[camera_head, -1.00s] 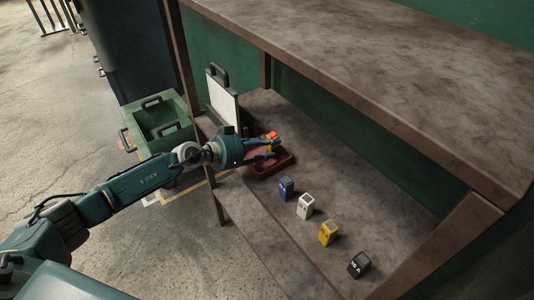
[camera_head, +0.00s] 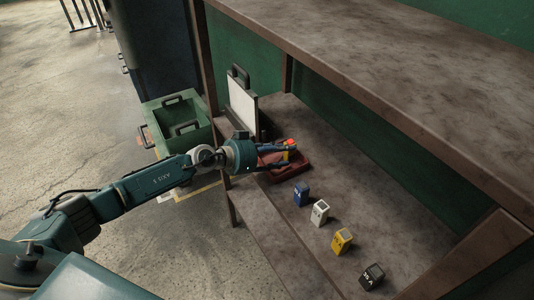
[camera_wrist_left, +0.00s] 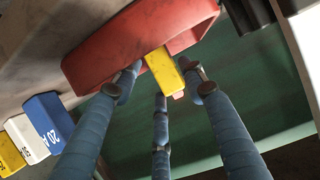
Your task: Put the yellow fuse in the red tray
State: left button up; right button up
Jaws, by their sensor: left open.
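The red tray (camera_head: 296,172) lies on the shelf board near its left end, in front of a white panel. My left gripper (camera_head: 277,157) is at the tray with its fingers spread. In the left wrist view, a yellow block (camera_wrist_left: 162,70) lies between the open fingers, against the red tray (camera_wrist_left: 105,50). Whether it rests on the tray floor I cannot tell. In the head view a bit of yellow and a red-orange spot show by the fingertips. Another yellow fuse (camera_head: 342,241) stands in the row on the board. My right gripper is out of view.
A blue fuse (camera_head: 301,194), a white fuse (camera_head: 319,212) and a black fuse (camera_head: 371,276) stand in the same row. The upper shelf (camera_head: 400,60) overhangs the board. A green crate (camera_head: 178,125) stands on the left. The board behind the row is clear.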

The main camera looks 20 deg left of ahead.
pick_arm(q)
jog(key=v, duration=1.1)
jog(key=shift+b, duration=0.4)
jog(key=shift+d, duration=0.1)
